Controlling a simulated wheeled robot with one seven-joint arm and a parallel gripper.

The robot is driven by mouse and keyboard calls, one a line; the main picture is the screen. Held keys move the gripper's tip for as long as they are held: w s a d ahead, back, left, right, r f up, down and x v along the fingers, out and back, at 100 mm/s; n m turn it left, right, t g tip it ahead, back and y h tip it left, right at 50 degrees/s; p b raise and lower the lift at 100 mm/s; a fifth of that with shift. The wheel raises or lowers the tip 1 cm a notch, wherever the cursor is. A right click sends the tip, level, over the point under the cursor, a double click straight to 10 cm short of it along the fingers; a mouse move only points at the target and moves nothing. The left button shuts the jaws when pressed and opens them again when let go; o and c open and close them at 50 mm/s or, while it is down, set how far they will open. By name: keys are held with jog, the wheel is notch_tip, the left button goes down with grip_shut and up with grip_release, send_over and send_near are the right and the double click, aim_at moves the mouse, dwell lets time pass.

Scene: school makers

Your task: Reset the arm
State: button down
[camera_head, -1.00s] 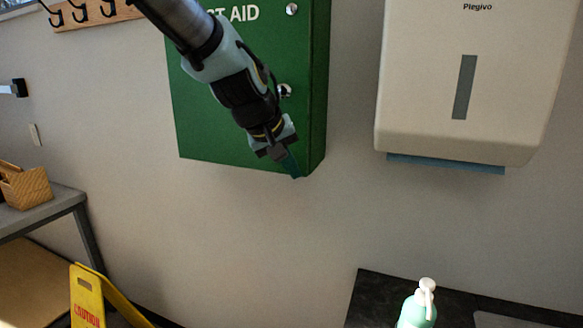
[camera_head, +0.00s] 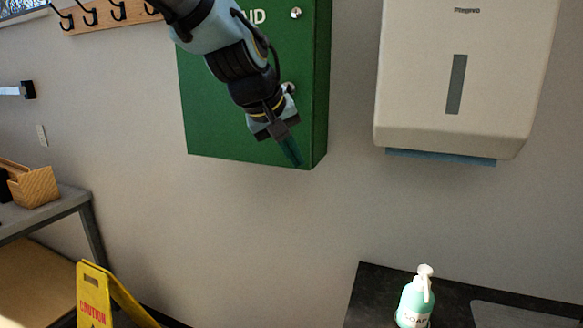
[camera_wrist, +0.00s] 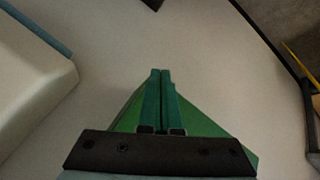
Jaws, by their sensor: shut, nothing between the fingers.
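My gripper (camera_head: 291,150) hangs from the upper left in the head view, pointing down and to the right. It is in front of the lower right part of the green first aid cabinet (camera_head: 215,110). In the wrist view my gripper (camera_wrist: 161,75) has its two green fingers pressed together with nothing between them. The cabinet's green surface (camera_wrist: 210,128) shows behind the fingers there. The cabinet door looks shut, and my arm hides part of its lettering.
A white towel dispenser (camera_head: 420,60) hangs to the right. A soap bottle (camera_head: 414,300) stands on a dark counter (camera_head: 369,290) below. A yellow caution sign (camera_head: 94,295), a grey table (camera_head: 65,203) with a basket (camera_head: 35,186), and wall hooks (camera_head: 90,16) are on the left. The middle wall is clear.

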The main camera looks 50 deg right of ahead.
jog(key=shift+s+a+r+b, duration=0.15)
jog(key=shift+s+a+r, duration=0.25)
jog(key=shift+r, duration=0.35)
jog(key=shift+s+a+r+b, duration=0.2)
jog(key=shift+s+a+r, duration=0.1)
jog(key=shift+s+r, duration=0.3)
jog(key=shift+s+a+r+b, duration=0.15)
jog(key=shift+s+a+r, duration=0.2)
jog(key=shift+r, duration=0.5)
